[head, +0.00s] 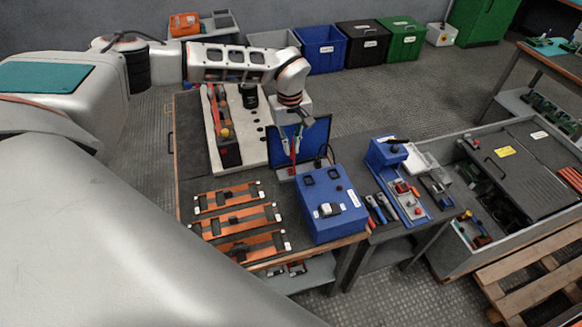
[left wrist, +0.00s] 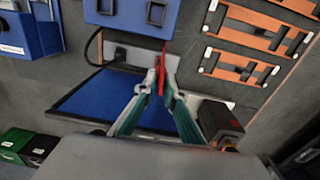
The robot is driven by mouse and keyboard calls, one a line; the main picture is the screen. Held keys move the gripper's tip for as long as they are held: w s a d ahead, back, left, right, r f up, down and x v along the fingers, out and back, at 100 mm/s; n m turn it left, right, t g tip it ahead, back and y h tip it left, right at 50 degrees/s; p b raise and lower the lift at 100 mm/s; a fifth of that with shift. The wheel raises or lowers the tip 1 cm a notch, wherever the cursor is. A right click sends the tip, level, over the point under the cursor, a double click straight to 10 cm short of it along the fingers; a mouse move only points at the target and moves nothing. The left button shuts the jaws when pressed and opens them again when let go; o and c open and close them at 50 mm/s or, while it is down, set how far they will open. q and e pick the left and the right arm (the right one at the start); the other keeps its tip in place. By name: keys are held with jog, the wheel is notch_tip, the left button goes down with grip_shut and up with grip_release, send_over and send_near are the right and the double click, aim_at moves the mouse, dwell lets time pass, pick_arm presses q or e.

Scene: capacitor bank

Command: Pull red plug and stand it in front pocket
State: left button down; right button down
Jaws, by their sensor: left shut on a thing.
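My left gripper (head: 292,152) is over the blue panel (head: 313,136), pointing down, with its fingers shut on the narrow red plug (head: 293,157). In the left wrist view the red plug (left wrist: 161,74) shows between the fingertips (left wrist: 160,88), close to a grey strip (left wrist: 138,57) at the edge of the blue panel (left wrist: 85,98). I cannot tell whether the plug is seated in the strip or clear of it. A black socket-like piece with a cable (left wrist: 95,45) sits on the strip. I cannot make out the front pocket. My right gripper is not in view.
A blue box (head: 331,202) stands just in front of the panel. Copper-coloured bars (head: 238,219) lie on the table at front left. A pale board with a red and black device (head: 226,140) lies behind left. A blue tool tray (head: 408,195) is to the right.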

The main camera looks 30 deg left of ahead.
pick_arm(q)
jog(key=shift+s+d, duration=0.55)
jog(key=shift+d, duration=0.8)
jog(key=shift+s+d, duration=0.6)
jog(key=shift+d, duration=0.75)
jog(key=shift+s+d, duration=0.55)
jog(key=shift+d, duration=0.8)
jog(key=shift+f, duration=0.1)
jog(key=shift+f+b, duration=0.3)
jog(key=shift+f, duration=0.45)
jog(key=shift+f, duration=0.6)
jog(key=c, duration=2)
grip_release()
jog(key=shift+c, duration=0.2)
notch_tip(320, 180, up, 12)
